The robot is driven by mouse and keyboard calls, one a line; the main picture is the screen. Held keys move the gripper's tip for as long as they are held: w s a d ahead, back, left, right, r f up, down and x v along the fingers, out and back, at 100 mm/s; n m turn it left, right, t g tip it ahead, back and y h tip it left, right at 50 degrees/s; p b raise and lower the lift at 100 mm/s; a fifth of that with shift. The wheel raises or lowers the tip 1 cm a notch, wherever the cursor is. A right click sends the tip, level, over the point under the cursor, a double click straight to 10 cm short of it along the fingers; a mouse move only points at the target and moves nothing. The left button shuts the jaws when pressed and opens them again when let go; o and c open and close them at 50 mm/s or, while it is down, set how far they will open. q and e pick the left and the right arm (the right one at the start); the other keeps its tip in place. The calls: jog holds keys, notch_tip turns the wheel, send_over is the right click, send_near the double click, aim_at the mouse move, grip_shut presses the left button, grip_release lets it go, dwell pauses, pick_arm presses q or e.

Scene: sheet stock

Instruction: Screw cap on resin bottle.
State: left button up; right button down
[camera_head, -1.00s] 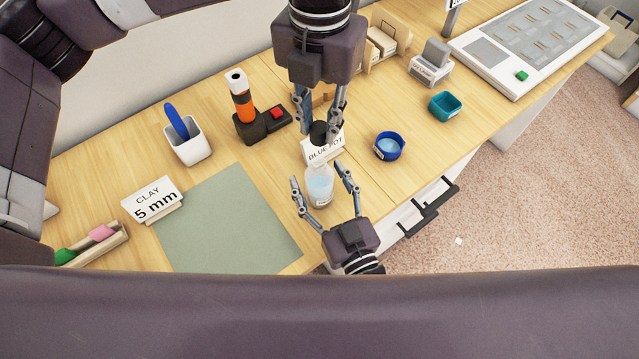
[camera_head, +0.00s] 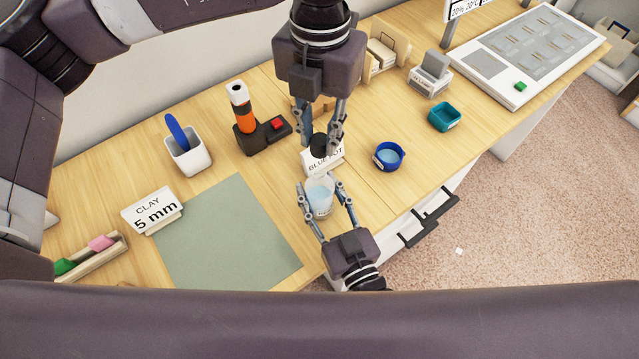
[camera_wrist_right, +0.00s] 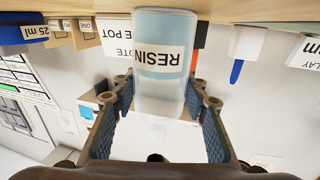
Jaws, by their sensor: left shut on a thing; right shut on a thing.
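The resin bottle (camera_head: 319,196) is clear with pale blue liquid and stands upright on the table. My right gripper (camera_head: 322,190) is shut on it, one finger on each side; the bottle also shows in the right wrist view, with its RESIN label (camera_wrist_right: 164,60). My left gripper (camera_head: 320,143) is shut on the dark cap (camera_head: 319,145) and holds it just behind and above the bottle, apart from it. The cap covers part of the BLUE POT card (camera_head: 325,161).
A blue pot (camera_head: 388,156) with light blue liquid and a teal tray (camera_head: 444,117) stand to the right. A black and orange device (camera_head: 257,128) with a red button stands back left. A green mat (camera_head: 228,238) lies front left. The table's front edge is close to my right gripper.

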pick_arm(q)
send_over(320, 174)
jog(key=shift+f, duration=2.35)
jog(key=shift+f, duration=0.1)
jog(key=shift+f, duration=0.8)
jog(key=shift+f, duration=0.55)
